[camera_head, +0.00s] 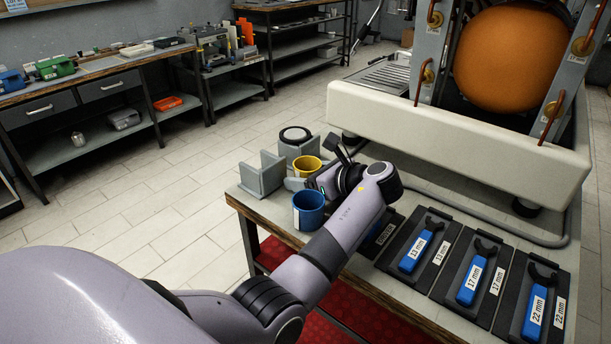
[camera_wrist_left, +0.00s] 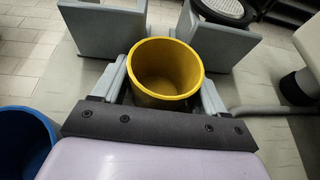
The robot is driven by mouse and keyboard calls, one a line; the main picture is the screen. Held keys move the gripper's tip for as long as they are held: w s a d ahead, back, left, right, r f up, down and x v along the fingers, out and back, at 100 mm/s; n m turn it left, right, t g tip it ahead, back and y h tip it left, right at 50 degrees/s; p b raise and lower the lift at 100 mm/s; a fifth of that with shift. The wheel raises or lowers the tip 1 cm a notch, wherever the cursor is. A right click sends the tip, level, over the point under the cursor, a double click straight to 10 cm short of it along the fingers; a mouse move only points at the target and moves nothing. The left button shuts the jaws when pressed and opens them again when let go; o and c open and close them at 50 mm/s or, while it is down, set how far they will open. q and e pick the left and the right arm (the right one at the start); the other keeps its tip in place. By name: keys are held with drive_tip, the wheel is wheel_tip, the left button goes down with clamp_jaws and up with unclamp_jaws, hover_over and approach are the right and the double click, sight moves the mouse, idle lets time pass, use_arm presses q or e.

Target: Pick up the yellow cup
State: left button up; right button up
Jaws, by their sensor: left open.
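The yellow cup (camera_head: 307,165) stands upright on the small table, partly hidden behind my left gripper in the head view. In the left wrist view the yellow cup (camera_wrist_left: 165,72) sits between the two fingers of my left gripper (camera_wrist_left: 165,85). The fingers are open, one on each side of the cup. I cannot tell whether they touch it. My left gripper (camera_head: 312,178) is low over the table in the head view, its fingers mostly hidden. My right gripper is in neither view.
A blue cup (camera_head: 308,209) stands close to my left gripper and also shows in the left wrist view (camera_wrist_left: 22,140). Grey angled holders (camera_head: 262,175) and a round black-topped item (camera_head: 295,136) stand behind. Labelled blue wrenches (camera_head: 470,284) lie in black trays on the right.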

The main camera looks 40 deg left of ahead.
use_arm(q)
drive_tip(key=c, duration=0.7)
drive_tip(key=shift+r, duration=0.1)
drive_tip(key=shift+c, duration=0.2)
